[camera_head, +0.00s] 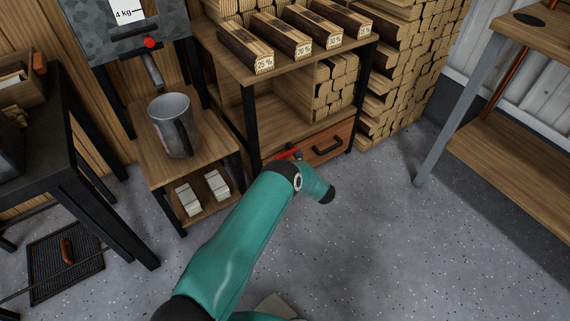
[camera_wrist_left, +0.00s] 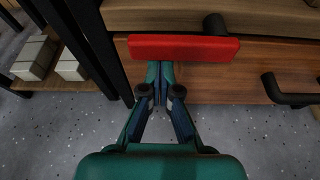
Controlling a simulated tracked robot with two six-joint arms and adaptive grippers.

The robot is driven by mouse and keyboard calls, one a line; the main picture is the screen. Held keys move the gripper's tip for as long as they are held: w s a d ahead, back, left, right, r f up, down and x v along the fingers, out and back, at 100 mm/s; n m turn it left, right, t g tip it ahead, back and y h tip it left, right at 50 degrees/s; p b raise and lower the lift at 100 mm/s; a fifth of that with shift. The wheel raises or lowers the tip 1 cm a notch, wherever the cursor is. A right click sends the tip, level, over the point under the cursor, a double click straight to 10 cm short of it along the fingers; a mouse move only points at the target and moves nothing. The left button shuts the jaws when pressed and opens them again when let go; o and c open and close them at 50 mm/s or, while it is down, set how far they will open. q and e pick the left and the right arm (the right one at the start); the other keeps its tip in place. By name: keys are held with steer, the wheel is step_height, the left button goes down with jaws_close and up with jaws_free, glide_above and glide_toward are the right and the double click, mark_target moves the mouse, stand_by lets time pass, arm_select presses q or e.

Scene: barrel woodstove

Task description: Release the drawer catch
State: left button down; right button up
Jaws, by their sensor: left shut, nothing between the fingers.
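The drawer catch is a red bar (camera_wrist_left: 185,47) lying roughly level across the top edge of the wooden drawer (camera_wrist_left: 225,78), beside a dark round peg. A small part of the red catch (camera_head: 287,154) also shows in the head view, at the drawer's left end. The drawer (camera_head: 340,137) looks closed and has a black handle (camera_head: 327,147). My left gripper (camera_wrist_left: 160,70) is shut and empty, its fingertips just below the red bar's left half. I cannot tell whether they touch it. In the head view my teal arm mostly hides this gripper. My right gripper is out of view.
The drawer sits low in a shelf with black legs (camera_head: 250,125), with split logs above. A side table (camera_head: 205,140) holding a metal mug (camera_head: 171,125) stands to the left. A workbench (camera_head: 515,170) stands right. The speckled floor (camera_head: 365,220) before the drawer is clear.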

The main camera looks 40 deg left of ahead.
arm_select(q)
steer(key=s+d+r+m+t+h, duration=0.1)
steer(key=d+r+m+t+h, duration=0.15)
steer(key=d+m, duration=0.55)
steer(key=d+r+m+t+h, duration=0.2)
steer(key=d+m+t+h, duration=0.15)
steer(key=d+m, duration=0.4)
steer(key=s+d+f+m+g+h, duration=0.2)
steer(key=s+d+m+g+h, duration=0.3)
steer(key=s+d+m, duration=0.8)
steer(key=s+d+f+m+g+h, duration=0.1)
steer(key=s+d+m+g+h, duration=0.3)
steer(key=s+d+m+h, duration=0.9)
steer(key=s+a+r+m+y+p, duration=0.1)
steer(key=a+r+m+y+p, duration=0.1)
steer(key=r+p, duration=1.6)
steer(key=a+r+m+y+p, duration=0.2)
steer(key=r+m+y+p, duration=0.2)
steer(key=r+p, duration=1.4)
steer(key=shift+s+m, duration=0.4)
steer(key=shift+m, duration=0.25)
